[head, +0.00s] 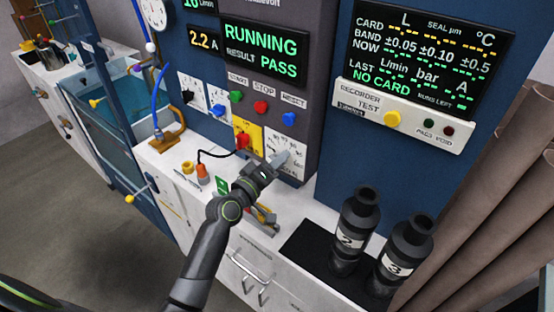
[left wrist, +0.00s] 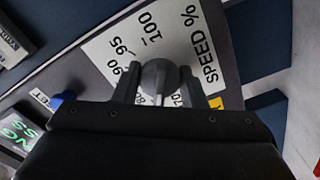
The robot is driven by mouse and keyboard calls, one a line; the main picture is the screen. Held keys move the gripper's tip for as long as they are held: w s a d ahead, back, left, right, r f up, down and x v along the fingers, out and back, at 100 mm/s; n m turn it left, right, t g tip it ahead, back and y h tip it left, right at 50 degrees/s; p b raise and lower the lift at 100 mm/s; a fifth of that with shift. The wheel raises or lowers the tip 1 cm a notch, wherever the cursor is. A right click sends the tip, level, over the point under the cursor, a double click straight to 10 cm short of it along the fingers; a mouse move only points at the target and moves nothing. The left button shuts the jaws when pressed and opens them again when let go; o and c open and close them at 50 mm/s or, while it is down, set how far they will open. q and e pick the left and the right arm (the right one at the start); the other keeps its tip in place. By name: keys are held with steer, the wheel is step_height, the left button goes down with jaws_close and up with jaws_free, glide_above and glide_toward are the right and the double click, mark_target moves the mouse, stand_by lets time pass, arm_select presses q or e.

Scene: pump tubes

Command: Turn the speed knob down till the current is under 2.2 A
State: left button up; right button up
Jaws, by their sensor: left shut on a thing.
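The grey speed knob (left wrist: 160,74) sits on a white dial plate (left wrist: 128,48) marked "SPEED %" in the left wrist view. My left gripper (left wrist: 156,88) is shut on it, one finger on each side. The dial shows numbers from about 70 to 100, partly hidden by the fingers. In the head view my left gripper (head: 274,163) reaches the dial low on the panel. The current display (head: 203,40) reads 2.2 A. The main screen (head: 262,50) reads RUNNING and RESULT PASS. My right gripper is not in view.
Green START (head: 236,96), red STOP (head: 261,106) and blue RESET (head: 289,118) buttons are above the dial. A red knob on a yellow plate (head: 247,127) is just left of my gripper. Black bottles (head: 353,229) stand on the counter to the right.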

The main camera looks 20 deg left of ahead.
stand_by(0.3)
arm_select(q)
steer(key=o, duration=1)
steer(key=b+v, duration=0.3)
steer(key=v, duration=1.4)
steer(key=shift+s+a, duration=0.1)
steer(key=shift+s, duration=0.1)
